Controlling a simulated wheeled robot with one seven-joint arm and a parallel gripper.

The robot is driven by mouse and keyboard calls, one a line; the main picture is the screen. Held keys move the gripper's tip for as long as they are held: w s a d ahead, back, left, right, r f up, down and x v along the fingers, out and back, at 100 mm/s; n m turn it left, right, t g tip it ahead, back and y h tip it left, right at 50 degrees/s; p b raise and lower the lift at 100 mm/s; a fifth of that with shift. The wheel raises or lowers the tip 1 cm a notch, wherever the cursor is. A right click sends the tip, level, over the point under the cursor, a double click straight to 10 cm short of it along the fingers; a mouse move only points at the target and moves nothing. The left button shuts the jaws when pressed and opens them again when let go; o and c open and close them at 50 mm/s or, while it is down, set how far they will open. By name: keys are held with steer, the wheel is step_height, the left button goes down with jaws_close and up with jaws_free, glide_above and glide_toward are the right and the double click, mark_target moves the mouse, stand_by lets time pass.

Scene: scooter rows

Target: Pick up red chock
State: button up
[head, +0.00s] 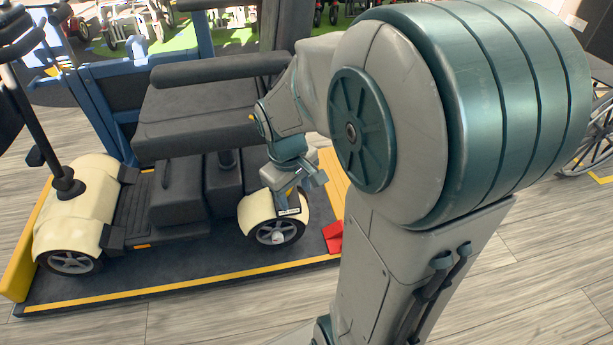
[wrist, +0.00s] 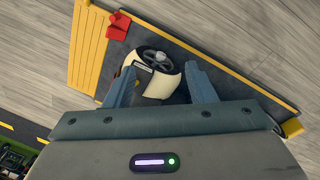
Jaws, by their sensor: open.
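The red chock (head: 333,237) lies on the dark platform by its yellow edge, just right of the scooter's rear wheel in the head view. It also shows in the wrist view (wrist: 118,26) at the top, beyond my fingertips. My gripper (head: 304,186) is open and empty above the cream rear fender of the scooter (head: 195,195). In the wrist view my two fingers (wrist: 160,85) stand apart, with the cream fender and wheel showing between and beyond them. The chock is apart from my fingers. Part of the platform beside it is hidden by my arm in the head view.
The scooter stands on a dark platform (head: 180,295) with yellow edging and a yellow ramp (wrist: 88,45) at one end. Its seat (head: 200,110) is close to my forearm. A wheelchair wheel (head: 592,140) stands at the right. Wooden floor in front is clear.

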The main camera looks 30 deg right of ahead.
steer(key=w+d+f+n, duration=0.5)
steer(key=w+d+f, duration=0.3)
steer(key=w+d, duration=0.1)
steer(key=n+y+p, duration=0.1)
steer(key=n+p, duration=0.1)
steer(key=n, duration=0.8)
glide_above(336, 235)
steer(key=s+d, duration=0.1)
steer(key=s, duration=0.4)
step_height(336, 235, down, 32)
steer(key=shift+g, duration=0.3)
step_height(336, 235, down, 8)
steer(key=b, duration=0.2)
steer(key=shift+b, duration=0.4)
steer(key=f+b, duration=0.1)
steer(key=f, duration=0.1)
steer(key=f+b, duration=0.1)
steer(key=f, duration=0.1)
steer(key=f+b, duration=0.1)
steer(key=f, duration=0.1)
steer(key=shift+s+f, duration=0.15)
steer(key=shift+s, duration=0.15)
jaws_close()
